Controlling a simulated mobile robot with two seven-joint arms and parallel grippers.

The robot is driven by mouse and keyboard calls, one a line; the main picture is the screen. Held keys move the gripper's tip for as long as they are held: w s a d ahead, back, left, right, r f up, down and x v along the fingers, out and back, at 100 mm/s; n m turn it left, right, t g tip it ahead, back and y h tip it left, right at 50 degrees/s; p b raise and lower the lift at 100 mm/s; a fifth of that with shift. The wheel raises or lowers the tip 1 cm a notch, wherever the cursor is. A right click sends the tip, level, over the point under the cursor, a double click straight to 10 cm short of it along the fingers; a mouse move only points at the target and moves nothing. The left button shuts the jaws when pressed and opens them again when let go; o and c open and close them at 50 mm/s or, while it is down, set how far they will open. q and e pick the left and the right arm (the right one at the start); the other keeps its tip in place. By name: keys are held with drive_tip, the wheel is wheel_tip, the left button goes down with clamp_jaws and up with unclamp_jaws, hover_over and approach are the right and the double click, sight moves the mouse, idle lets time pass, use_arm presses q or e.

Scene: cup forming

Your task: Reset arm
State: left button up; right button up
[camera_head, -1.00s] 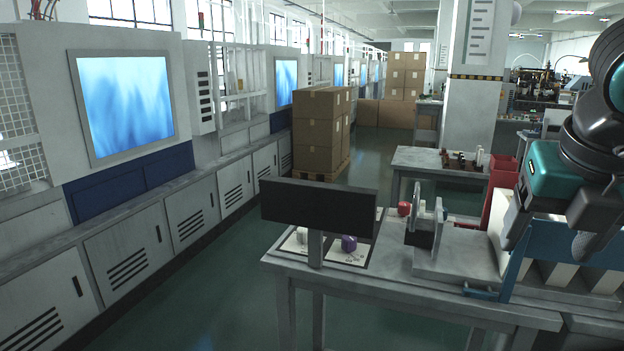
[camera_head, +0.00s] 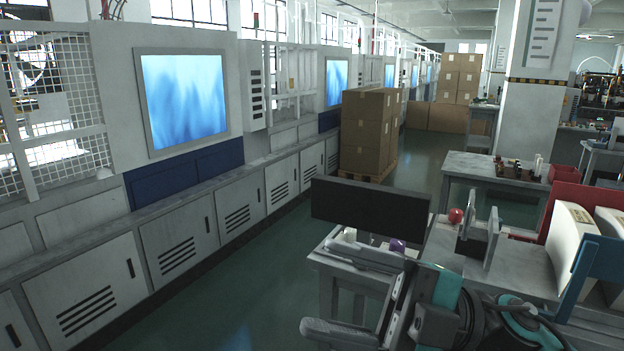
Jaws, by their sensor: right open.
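My right gripper (camera_head: 316,284) is at the bottom centre of the head view, on an arm that comes in from the lower right. Its two fingers are spread wide apart, with nothing between them. It is in front of the near left part of the grey worktable (camera_head: 520,270) and hides much of it. A small purple object (camera_head: 397,245) and a small white object (camera_head: 350,234) show just beyond the upper finger. A small red object (camera_head: 455,215) is farther back on the table. My left gripper is out of view.
A dark panel (camera_head: 370,208) stands at the table's left end. White upright parts (camera_head: 575,238) and a blue frame (camera_head: 596,270) are at the right. Grey cabinets (camera_head: 180,245) line the left. Stacked cartons (camera_head: 366,135) stand behind. The aisle floor (camera_head: 245,300) is clear.

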drive_tip(key=w+d+f+m+t+h, duration=0.45)
drive_tip(key=f+m+t+h, duration=0.25)
drive_tip(key=f+m+t, duration=0.4)
drive_tip(key=w+d+f+m+t+h, duration=0.3)
drive_tip(key=d+f+m+t+h, duration=0.35)
drive_tip(key=m, duration=0.55)
drive_tip(key=s+d+f+m+g+h, duration=0.2)
drive_tip(key=s+f, duration=0.4)
drive_tip(key=f, duration=0.5)
drive_tip(key=s+d+f+m+g+h, duration=0.1)
drive_tip(key=s+f+m+g+h, duration=0.3)
drive_tip(key=f, duration=0.8)
drive_tip(key=shift+s+d, duration=0.35)
drive_tip(key=shift+s, duration=0.85)
